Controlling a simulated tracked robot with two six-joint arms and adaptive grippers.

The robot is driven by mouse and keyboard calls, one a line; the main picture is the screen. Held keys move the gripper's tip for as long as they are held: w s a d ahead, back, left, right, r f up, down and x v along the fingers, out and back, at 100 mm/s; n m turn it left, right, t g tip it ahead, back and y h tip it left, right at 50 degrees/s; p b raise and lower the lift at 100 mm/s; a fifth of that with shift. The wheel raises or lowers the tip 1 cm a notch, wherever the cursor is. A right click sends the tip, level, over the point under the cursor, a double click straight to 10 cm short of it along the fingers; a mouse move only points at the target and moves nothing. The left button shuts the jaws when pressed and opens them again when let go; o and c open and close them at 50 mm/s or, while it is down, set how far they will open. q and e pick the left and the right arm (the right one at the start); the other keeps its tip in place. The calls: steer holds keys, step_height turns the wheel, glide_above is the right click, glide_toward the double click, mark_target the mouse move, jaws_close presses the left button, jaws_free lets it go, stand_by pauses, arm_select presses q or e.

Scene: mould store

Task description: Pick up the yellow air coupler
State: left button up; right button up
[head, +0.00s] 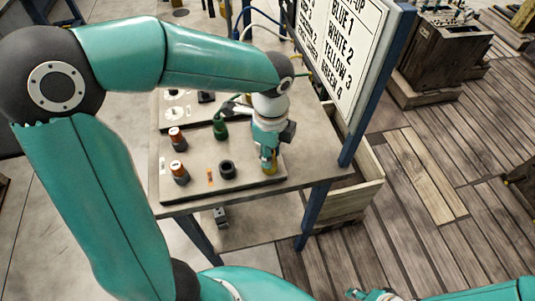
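A yellow piece, which looks like the yellow air coupler (270,167), shows at the right end of the board on the table, right under my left gripper. My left gripper (268,152) points down with its fingers at this piece. The fingers hide much of it, and I cannot tell whether they are closed on it or only around it. My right gripper (374,295) shows only in part at the bottom edge, away from the table, and its finger state is unclear.
The board (235,193) also holds a green coupler (220,130), two dark pieces with orange-and-white tops (176,138) (179,173), a black ring-shaped piece (227,170) and a small orange pin (210,175). A lettered sign (343,55) on blue posts stands close to the right. Wooden crates (440,60) stand beyond.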

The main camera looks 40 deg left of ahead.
arm_select(q)
jaws_close()
steer(key=shift+r, duration=0.15)
